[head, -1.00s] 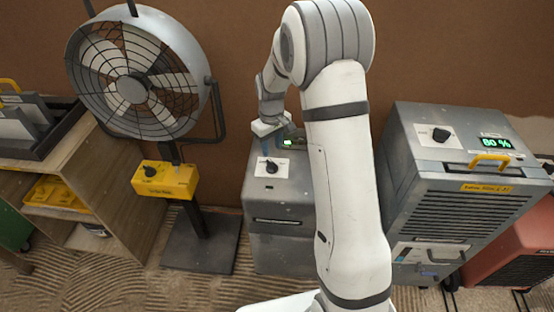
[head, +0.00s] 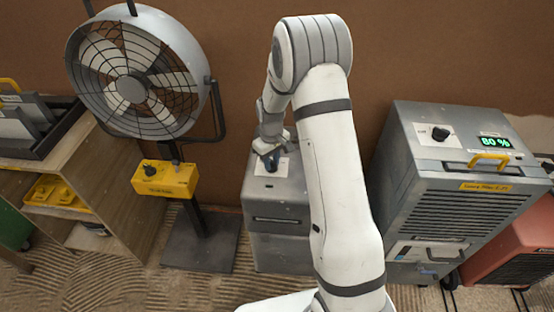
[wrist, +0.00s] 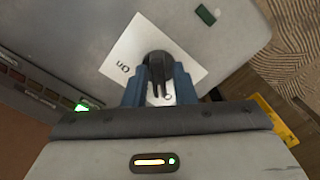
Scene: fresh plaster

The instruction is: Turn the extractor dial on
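The extractor dial is a black knob (wrist: 158,68) on a white label (wrist: 125,55) marked "On", on top of the grey cabinet in the middle. In the wrist view my gripper (wrist: 160,85) has its two blue fingers on either side of the knob, with the knob between them. The fingers look apart, and I cannot make out a firm grip on it. In the head view my gripper (head: 271,161) is over the grey cabinet (head: 277,205) and hides the knob; part of the label shows beside it.
A fan (head: 135,85) with a yellow control box (head: 166,179) stands to the left. A larger grey unit (head: 440,205) with its own black dial (head: 440,133) and a green "80 %" display (head: 495,142) stands to the right. A wooden shelf (head: 125,190) is at far left.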

